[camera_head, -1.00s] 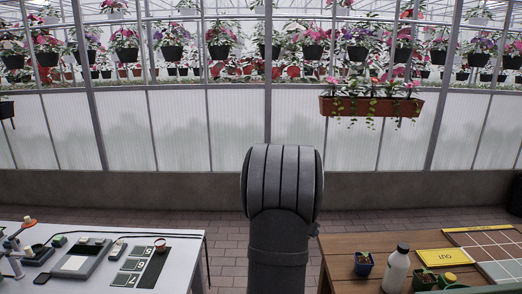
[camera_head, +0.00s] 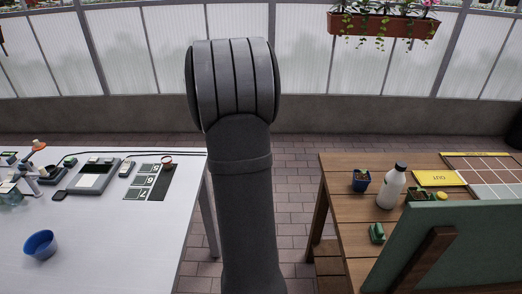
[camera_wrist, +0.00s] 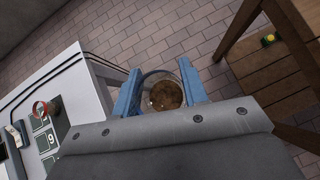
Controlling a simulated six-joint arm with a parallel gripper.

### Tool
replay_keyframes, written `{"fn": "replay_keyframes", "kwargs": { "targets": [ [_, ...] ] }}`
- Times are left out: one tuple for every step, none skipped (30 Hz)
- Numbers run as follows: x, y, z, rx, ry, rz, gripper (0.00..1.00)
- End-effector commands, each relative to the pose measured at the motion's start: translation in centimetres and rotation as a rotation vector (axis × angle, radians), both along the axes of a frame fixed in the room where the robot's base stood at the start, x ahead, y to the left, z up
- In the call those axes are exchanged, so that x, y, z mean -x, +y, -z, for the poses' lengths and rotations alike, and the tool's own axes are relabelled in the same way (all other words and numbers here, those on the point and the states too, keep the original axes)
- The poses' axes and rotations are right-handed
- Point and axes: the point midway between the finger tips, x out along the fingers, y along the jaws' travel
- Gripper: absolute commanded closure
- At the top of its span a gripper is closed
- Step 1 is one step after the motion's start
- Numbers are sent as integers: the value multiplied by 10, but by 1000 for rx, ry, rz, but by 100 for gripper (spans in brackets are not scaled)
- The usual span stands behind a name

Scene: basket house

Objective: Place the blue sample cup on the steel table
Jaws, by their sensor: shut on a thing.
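In the wrist view my gripper (camera_wrist: 160,72) is shut on a round cup (camera_wrist: 165,94), with one blue finger on either side. The cup looks clear or bluish at the rim and holds brown, soil-like matter; I take it for the blue sample cup. It is over the brick floor, between the two tables. The pale steel table (camera_head: 120,235) is at the left in the head view, and its edge shows at the left in the wrist view (camera_wrist: 88,92). My arm hides the gripper and cup in the head view.
A blue bowl (camera_head: 40,244) stands at the steel table's front left. A scale (camera_head: 95,178), a dark numbered mat (camera_head: 158,183) and a red-rimmed cup (camera_head: 167,161) are farther back. The table's front middle is clear. The wooden table (camera_head: 340,200) holds a bottle (camera_head: 391,187) and pots.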

Motion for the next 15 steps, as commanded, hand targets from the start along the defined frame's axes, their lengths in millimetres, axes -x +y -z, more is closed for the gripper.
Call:
{"fn": "replay_keyframes", "kwargs": {
  "targets": [
    [-12,26,3,2,-1,-34,86],
    [-18,40,5,2,-1,-49,86],
    [-25,58,8,4,-2,-73,86],
    [-30,72,9,4,-2,-89,86],
    [-35,87,11,5,-3,-106,86],
    [-40,106,13,5,-4,-129,86],
    [-44,121,16,6,-3,-145,86],
    [-47,135,18,6,-3,-160,86],
    [-50,155,20,6,-2,-183,86],
    [-52,169,23,6,-3,-200,86],
    [-54,184,25,5,-3,-216,86],
    [-56,204,28,6,-1,-238,86],
    [-56,218,31,5,-1,-253,86],
    [-57,232,33,6,0,-268,86],
    [-57,249,36,6,1,-288,86]
  ]
}}
